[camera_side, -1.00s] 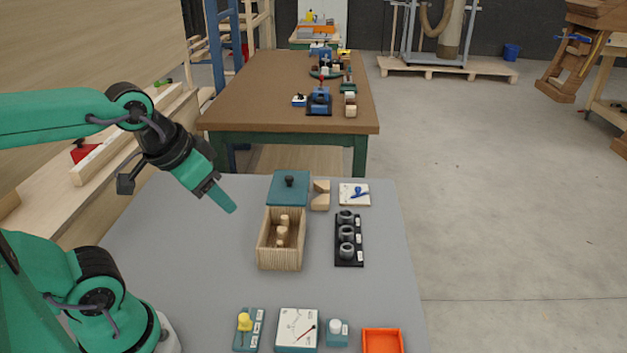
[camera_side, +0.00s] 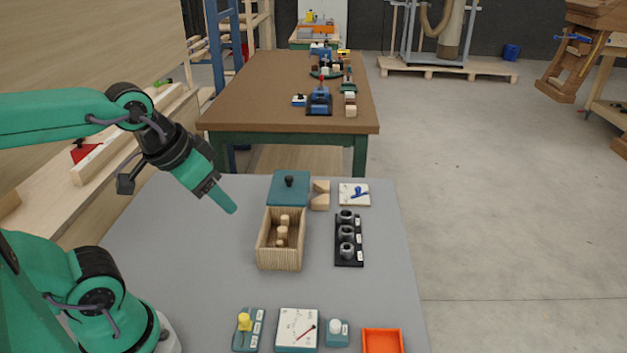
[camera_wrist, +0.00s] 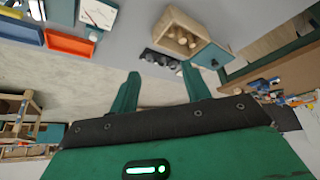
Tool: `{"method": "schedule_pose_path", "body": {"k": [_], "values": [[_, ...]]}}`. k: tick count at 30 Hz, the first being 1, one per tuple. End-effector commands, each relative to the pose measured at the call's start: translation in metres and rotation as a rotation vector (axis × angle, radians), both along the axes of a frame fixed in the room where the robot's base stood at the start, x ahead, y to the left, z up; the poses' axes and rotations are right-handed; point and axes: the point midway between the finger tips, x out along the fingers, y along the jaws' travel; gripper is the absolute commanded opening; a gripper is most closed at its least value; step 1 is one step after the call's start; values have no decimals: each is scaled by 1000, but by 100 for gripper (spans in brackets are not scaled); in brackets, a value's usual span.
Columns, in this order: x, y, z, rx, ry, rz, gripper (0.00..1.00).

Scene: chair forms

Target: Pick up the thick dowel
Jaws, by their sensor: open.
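Several light wooden dowels (camera_side: 283,232) stand in an open wooden box (camera_side: 265,252) in the middle of the grey table. I cannot tell for sure which of them is the thick one. The box also shows in the wrist view (camera_wrist: 160,34), with dowel tops (camera_wrist: 182,40) inside it. My gripper (camera_side: 228,205) is to the left of the box and above the table, pointing down and to the right. In the wrist view its two fingers (camera_wrist: 162,85) are apart, with nothing between them.
A teal lid with a dark knob (camera_side: 288,190) lies behind the box. A black holder with several dark rings (camera_side: 349,240) is to its right. An orange tray (camera_side: 382,341) and small teal-based items (camera_side: 297,330) line the front edge. The left of the table is clear.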

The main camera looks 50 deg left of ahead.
Motion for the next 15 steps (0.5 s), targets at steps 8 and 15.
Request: {"method": "schedule_pose_path", "body": {"k": [8,15], "values": [[1,0,0,1,3,0,47],[15,3,-2,5,41,3,47]]}}
